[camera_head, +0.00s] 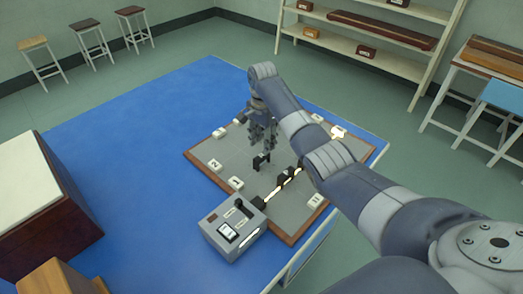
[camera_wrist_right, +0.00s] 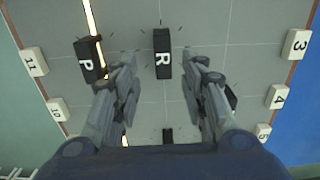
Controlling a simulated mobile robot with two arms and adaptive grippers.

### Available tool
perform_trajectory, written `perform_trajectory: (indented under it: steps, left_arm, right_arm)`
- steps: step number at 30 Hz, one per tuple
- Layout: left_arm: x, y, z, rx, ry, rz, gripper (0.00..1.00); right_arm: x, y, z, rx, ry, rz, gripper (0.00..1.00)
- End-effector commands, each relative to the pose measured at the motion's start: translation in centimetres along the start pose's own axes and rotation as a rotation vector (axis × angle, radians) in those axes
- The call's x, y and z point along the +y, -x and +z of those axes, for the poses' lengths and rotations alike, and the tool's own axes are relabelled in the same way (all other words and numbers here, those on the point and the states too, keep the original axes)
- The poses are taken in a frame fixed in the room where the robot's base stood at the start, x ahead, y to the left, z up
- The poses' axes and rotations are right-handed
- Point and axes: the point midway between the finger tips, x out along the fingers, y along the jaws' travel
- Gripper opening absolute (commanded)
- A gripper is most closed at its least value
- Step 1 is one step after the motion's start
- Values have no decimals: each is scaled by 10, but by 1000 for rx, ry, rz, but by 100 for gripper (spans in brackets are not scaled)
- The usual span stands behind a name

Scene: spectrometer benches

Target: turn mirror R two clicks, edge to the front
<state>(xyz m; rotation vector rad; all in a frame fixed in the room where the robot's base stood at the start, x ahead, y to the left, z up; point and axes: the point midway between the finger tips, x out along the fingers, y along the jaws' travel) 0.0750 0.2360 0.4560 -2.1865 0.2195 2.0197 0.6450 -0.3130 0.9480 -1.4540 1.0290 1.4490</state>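Mirror R (camera_wrist_right: 162,45) is a black upright block marked with a white R, standing on the grey board. In the wrist view its long top runs up and down the picture, with small tick marks around it. It also shows in the head view (camera_head: 261,161), just below my right gripper (camera_head: 262,140). In the wrist view the right gripper's fingers (camera_wrist_right: 163,68) are apart, one on each side of R's near end, with gaps and no visible contact. How far above R they are is hard to tell. My left gripper is not in view.
Black block P (camera_wrist_right: 87,62) stands left of R in the wrist view, turned slightly, with a bright beam line at it. Numbered white blocks, such as 3 (camera_wrist_right: 296,44), line the board (camera_head: 205,150). A grey instrument box (camera_head: 234,230) stands at the board's near corner.

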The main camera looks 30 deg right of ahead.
Motion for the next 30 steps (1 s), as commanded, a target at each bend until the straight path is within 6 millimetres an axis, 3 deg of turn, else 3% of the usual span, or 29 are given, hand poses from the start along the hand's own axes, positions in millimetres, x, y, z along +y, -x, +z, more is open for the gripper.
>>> perform_trajectory:
  steps: [4, 9, 15, 21, 27, 30]
  left_arm:
    - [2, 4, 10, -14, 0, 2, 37]
    - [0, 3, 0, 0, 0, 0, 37]
    - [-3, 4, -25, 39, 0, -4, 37]
    - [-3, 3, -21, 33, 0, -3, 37]
    - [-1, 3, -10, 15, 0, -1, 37]
    - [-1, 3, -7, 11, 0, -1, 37]
  right_arm:
    - [1, -28, 1, -2, 1, 3, 40]
    - [0, -49, 1, 0, 1, 1, 40]
    - [0, -58, 0, 1, 1, -1, 40]
    - [0, -58, 0, 1, 1, -1, 40]
    - [0, -58, 0, 1, 0, -1, 0]
    - [0, -57, 0, 1, 0, -1, 0]
